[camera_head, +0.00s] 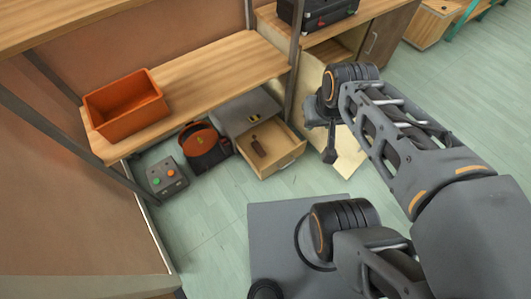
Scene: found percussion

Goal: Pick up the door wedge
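A small brown object (258,146), which looks like the door wedge, lies in the open drawer (284,164) of a low grey cabinet (243,112). It is too small in the picture to be sure of its shape. My gripper (328,152) hangs to the right of the drawer, apart from the brown object. Its fingers are small and dark, and I cannot tell whether they are open or shut.
An orange bin (126,106) stands on the wooden shelf (205,82) above. An orange-and-black round container (204,148) and a grey box with coloured buttons (166,179) stand left of the drawer. Metal posts hold the shelf.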

